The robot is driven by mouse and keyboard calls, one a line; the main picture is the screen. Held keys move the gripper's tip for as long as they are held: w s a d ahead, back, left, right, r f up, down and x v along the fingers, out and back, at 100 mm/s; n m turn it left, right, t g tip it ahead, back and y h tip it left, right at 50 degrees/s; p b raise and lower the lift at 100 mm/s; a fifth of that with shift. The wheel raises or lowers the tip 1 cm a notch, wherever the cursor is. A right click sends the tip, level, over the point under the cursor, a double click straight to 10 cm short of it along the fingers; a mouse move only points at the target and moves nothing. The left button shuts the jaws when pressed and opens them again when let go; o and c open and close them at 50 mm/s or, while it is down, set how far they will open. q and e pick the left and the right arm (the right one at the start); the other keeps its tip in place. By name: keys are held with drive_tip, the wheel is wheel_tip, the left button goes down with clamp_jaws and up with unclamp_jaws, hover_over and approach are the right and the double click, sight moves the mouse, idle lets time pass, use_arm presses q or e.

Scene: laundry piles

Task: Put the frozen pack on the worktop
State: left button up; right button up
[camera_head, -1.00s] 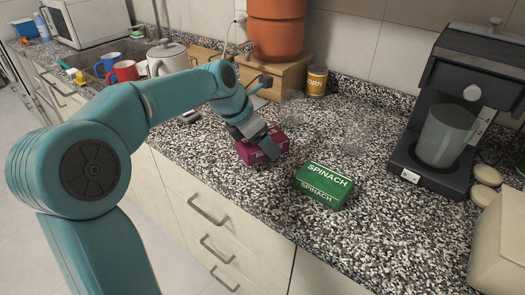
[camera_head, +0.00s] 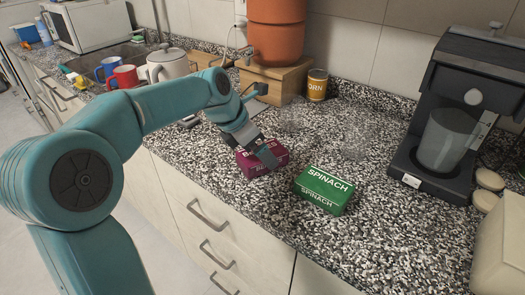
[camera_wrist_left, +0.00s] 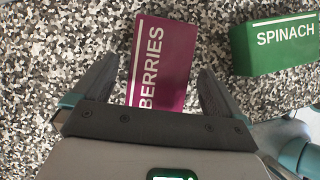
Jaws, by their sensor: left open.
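A purple berries pack (camera_head: 247,166) lies on the speckled worktop (camera_head: 385,225), near the front edge. A green spinach pack (camera_head: 325,190) lies to its right. My left gripper (camera_head: 262,153) is directly above the berries pack. In the left wrist view my left gripper (camera_wrist_left: 158,70) is open, with its fingers either side of the berries pack (camera_wrist_left: 162,50) and gaps on both sides. The spinach pack (camera_wrist_left: 275,43) is outside the right finger. My right gripper is not in view.
A coffee machine (camera_head: 455,110) stands at the right. A corn can (camera_head: 317,85) and a wooden box (camera_head: 285,80) under a terracotta container (camera_head: 277,30) stand at the back. Worktop right of the spinach pack is clear.

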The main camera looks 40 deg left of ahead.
use_arm(q)
drive_tip(key=p+v, duration=0.1)
drive_tip(key=v, duration=0.8)
drive_tip(key=shift+s+r+p, duration=0.15)
drive_tip(key=shift+r+p, duration=0.1)
drive_tip(key=shift+p, duration=0.05)
drive_tip(key=shift+s, duration=0.1)
